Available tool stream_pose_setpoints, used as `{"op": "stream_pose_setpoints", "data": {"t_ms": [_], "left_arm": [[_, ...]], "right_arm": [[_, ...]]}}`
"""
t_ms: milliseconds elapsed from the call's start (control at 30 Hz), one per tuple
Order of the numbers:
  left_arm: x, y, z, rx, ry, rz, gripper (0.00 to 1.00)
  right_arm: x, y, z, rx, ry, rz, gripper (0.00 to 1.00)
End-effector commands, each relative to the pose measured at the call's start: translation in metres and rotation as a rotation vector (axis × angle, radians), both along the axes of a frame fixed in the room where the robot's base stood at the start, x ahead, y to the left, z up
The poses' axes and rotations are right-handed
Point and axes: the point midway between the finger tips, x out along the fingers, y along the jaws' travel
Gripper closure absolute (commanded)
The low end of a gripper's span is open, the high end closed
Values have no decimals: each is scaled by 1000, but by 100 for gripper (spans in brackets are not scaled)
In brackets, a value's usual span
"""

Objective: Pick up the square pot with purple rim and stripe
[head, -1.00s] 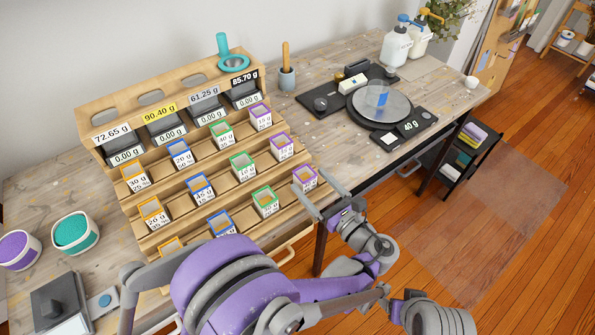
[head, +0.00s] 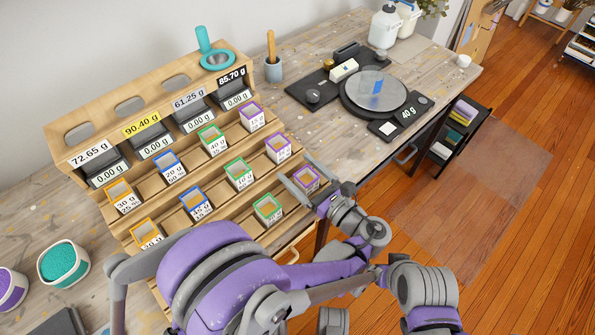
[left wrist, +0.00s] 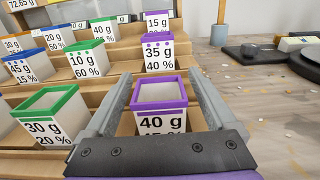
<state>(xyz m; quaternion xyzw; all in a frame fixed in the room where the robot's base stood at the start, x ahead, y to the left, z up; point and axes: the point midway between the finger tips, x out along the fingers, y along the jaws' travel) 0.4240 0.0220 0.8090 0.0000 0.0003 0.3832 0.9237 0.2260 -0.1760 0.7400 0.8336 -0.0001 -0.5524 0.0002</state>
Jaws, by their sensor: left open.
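Three small square pots with purple rims stand on the right side of the stepped wooden rack. The front one (head: 306,180) has a label reading 40 g in the left wrist view (left wrist: 161,93); its lower part is hidden there. The middle one (head: 278,149) reads 35 g, 40 %, and the back one (head: 251,117) reads 15 g. My left gripper (head: 297,170) is open, with one finger on each side of the front purple pot. In the left wrist view the fingers (left wrist: 158,78) flank it with visible gaps. My right gripper is not in view.
The wooden rack (head: 138,195) also holds several green-, blue- and orange-rimmed pots; a green-rimmed one (head: 268,208) stands left of my gripper. A round turntable scale (head: 373,95) is on the table at the back right.

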Motion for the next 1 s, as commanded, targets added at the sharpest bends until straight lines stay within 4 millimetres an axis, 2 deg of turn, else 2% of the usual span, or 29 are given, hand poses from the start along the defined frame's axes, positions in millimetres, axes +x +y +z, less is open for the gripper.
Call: {"op": "stream_pose_setpoints", "data": {"t_ms": [333, 367, 833, 1000], "left_arm": [[-3, -2, 0, 0, 0, -1, 10], [-3, -2, 0, 0, 0, -1, 14], [-3, -1, 0, 0, 0, -1, 98], [-3, -2, 0, 0, 0, -1, 100]], "right_arm": [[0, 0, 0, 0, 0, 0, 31], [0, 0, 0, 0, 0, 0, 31], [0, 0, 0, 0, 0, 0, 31], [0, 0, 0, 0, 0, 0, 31]]}}
